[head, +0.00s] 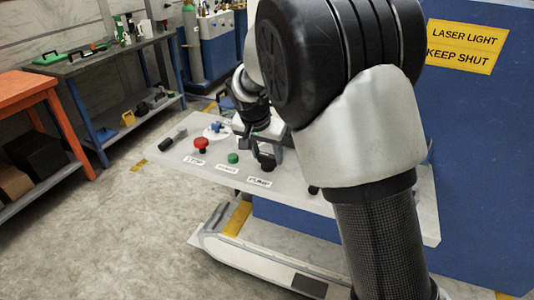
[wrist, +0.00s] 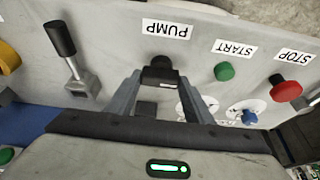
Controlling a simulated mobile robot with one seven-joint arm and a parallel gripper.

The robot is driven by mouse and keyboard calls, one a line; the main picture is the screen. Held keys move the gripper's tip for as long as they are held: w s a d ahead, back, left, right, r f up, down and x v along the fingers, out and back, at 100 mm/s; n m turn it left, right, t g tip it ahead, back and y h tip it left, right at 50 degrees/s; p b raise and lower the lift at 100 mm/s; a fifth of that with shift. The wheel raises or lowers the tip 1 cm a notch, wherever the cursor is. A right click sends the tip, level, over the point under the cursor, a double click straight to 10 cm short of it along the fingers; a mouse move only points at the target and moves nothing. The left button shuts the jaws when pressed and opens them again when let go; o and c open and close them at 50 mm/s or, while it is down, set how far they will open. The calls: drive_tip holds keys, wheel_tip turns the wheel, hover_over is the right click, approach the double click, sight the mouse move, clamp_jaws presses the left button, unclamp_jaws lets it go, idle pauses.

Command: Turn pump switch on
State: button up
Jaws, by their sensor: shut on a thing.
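The black pump switch (wrist: 160,72) sits on the pale panel beside its upside-down PUMP label (wrist: 167,29) in the wrist view. My gripper (wrist: 160,82) is shut on the switch, with a grey finger on either side of it. In the head view the dark switch (head: 267,161) shows just behind the PUMP label (head: 259,182), below my gripper (head: 262,145). My arm covers much of the panel's right side there. The switch's exact turn angle cannot be told.
A green START button (head: 233,158) and a red STOP button (head: 200,144) stand left of the switch in the head view. A blue knob (head: 216,127) is behind them. A black-handled lever (wrist: 62,45) stands left of the gripper in the wrist view.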

drive_tip(key=o, duration=1)
drive_tip(key=shift+o, duration=0.2)
drive_tip(key=p+v, duration=0.2)
drive_tip(key=v, duration=1.5)
drive_tip(key=shift+r, duration=0.2)
drive_tip(key=shift+s, duration=0.1)
